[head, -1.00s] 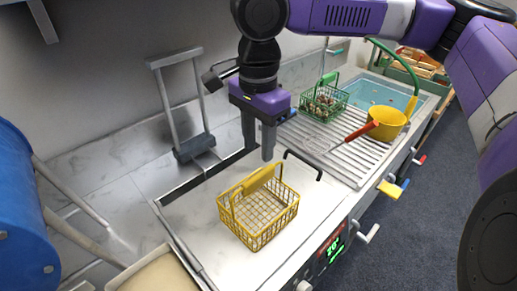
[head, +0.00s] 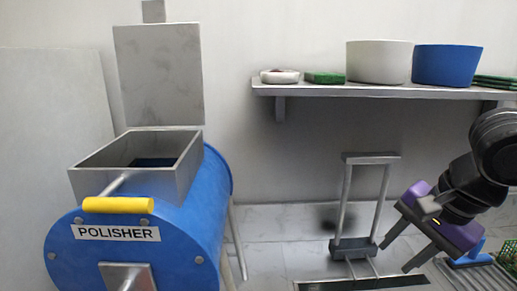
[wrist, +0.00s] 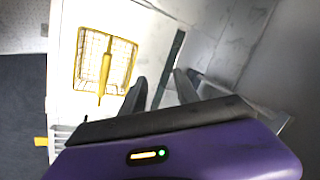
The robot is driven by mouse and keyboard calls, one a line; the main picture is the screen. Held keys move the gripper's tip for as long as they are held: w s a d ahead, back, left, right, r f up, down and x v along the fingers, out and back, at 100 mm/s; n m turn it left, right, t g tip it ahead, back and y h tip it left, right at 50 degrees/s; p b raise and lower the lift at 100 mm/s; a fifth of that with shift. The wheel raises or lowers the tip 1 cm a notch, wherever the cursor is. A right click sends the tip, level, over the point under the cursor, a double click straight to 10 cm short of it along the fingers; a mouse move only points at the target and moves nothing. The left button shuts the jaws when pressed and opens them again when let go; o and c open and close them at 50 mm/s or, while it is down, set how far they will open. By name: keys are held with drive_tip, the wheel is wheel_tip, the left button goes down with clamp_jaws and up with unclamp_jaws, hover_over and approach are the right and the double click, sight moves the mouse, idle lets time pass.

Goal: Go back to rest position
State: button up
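My gripper (head: 394,258) is at the lower right of the head view, raised and tilted, its fingers pointing down and left. In the wrist view its two dark fingers (wrist: 160,82) are apart with nothing between them. The yellow wire basket (wrist: 92,58) stands on the white counter (wrist: 146,48) in the wrist view, to the left of the fingers and clear of them. The basket is outside the head view. The basket looks empty.
A blue polisher (head: 120,245) with an open lid (head: 158,75) stands at the left. A wall shelf (head: 395,91) holds a white tub (head: 379,62), a blue tub (head: 446,65) and small items. A grey upright frame (head: 347,200) stands beside my gripper.

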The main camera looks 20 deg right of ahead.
drive_tip(key=w+a+r+n+t+y, duration=0.6)
drive_tip(key=w+a+r+n+t, duration=0.25)
drive_tip(key=w+a+r, duration=0.35)
wheel_tip(320, 180, up, 14)
drive_tip(key=s+a+n+t+y, duration=0.1)
drive_tip(key=s+n+t+y, duration=0.25)
drive_tip(key=t, duration=0.45)
drive_tip(key=s+d+f+m+t+h, duration=0.1)
drive_tip(key=s+d+f+m+h, duration=0.25)
drive_tip(key=f+h, duration=0.55)
drive_tip(key=s+d+f+m+t+h, duration=0.2)
drive_tip(key=s+f+m+h, duration=0.25)
drive_tip(key=f+h, duration=0.5)
drive_tip(key=s+a+f+n+g+y, duration=0.4)
drive_tip(key=s+f+n, duration=0.1)
drive_tip(key=s+f, duration=0.8)
drive_tip(key=s+a+f+n+g+y, duration=0.4)
drive_tip(key=s+a+f+n+g, duration=0.1)
drive_tip(key=s+f, duration=0.8)
drive_tip(key=shift+s+f+n, duration=0.2)
drive_tip(key=shift+s+n, duration=0.1)
drive_tip(key=shift+s, duration=0.15)
